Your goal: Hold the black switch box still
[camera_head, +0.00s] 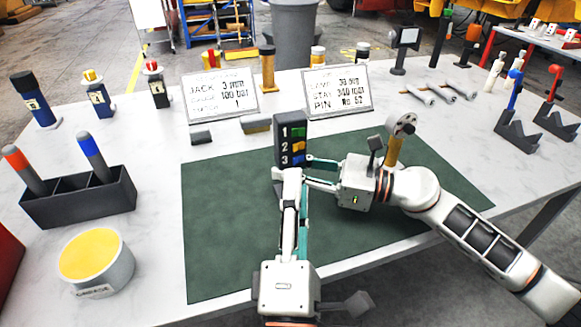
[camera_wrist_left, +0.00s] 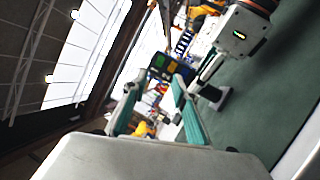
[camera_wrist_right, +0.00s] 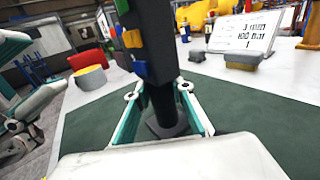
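The black switch box (camera_head: 291,132) stands upright on a short post at the back middle of the green mat. Its face carries the numbers 1, 2, 3 beside green, orange and blue switches. In the right wrist view the box (camera_wrist_right: 158,40) rises close ahead, its post and dark foot (camera_wrist_right: 168,128) below. My right gripper (camera_wrist_right: 164,92) is open, its fingers on either side of the post just under the box, with gaps visible beside the post. My left gripper (camera_wrist_left: 157,82) is open and empty, pointing at the box (camera_wrist_left: 172,66) from the front; the box is beyond its fingertips.
The green mat (camera_head: 225,225) is otherwise mostly clear. Two sign plates (camera_head: 338,90) and small grey blocks (camera_head: 201,137) stand behind it. A black holder with markers (camera_head: 80,200) and a yellow-topped round tub (camera_head: 95,258) are left.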

